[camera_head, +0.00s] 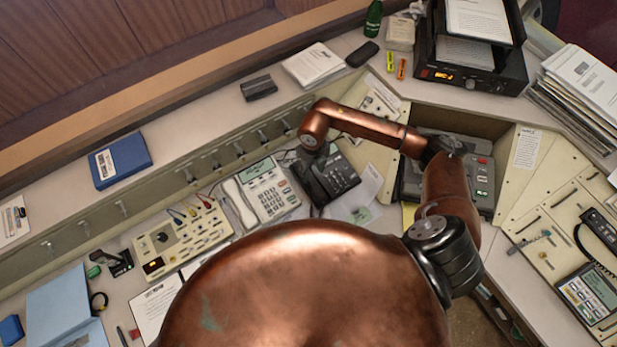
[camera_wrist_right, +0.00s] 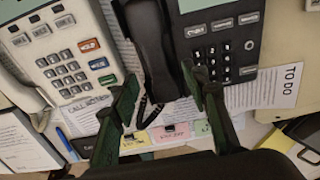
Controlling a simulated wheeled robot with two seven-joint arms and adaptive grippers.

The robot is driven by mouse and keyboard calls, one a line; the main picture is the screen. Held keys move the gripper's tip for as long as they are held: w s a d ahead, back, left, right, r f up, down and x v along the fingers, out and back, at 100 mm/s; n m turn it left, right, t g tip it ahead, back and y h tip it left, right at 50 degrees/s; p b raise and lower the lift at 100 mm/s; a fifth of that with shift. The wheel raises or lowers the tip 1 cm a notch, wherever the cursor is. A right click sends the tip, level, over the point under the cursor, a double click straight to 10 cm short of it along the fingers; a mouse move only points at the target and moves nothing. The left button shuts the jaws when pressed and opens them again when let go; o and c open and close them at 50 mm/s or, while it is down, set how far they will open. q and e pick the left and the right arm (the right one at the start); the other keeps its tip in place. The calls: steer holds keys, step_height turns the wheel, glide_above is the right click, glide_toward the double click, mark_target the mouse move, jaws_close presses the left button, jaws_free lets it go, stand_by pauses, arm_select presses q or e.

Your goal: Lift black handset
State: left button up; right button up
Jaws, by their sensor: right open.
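The black handset (camera_wrist_right: 152,48) lies on the left side of the black desk phone (camera_wrist_right: 222,38). In the right wrist view, my right gripper (camera_wrist_right: 162,82) is open. Its two dark green fingers stand on either side of the handset's near end in the picture, with nothing clamped. Whether they touch the handset cannot be told. In the head view, the black phone (camera_head: 340,174) stands right of the white phone, and my right wrist hangs over its left side, partly hiding the handset. My left gripper is not in view.
A white phone (camera_head: 268,193) with a handset stands close on the left; it also shows in the wrist view (camera_wrist_right: 62,55). A beige switch panel (camera_head: 180,240) is further left. Papers (camera_head: 362,200) lie right of the black phone. A grey console unit (camera_head: 480,185) is further right.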

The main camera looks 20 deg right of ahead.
mark_target(311, 180)
steer(key=shift+f, duration=0.45)
steer(key=f, duration=0.4)
steer(key=shift+w+a+f+p, duration=0.1)
steer(key=shift+a+f+p, duration=0.05)
steer(key=shift+a+p, duration=0.15)
steer(key=shift+d+f, duration=0.1)
steer(key=shift+f, duration=0.1)
steer(key=c, duration=0.6)
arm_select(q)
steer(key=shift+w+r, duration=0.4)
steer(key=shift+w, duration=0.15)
arm_select(e)
jaws_close()
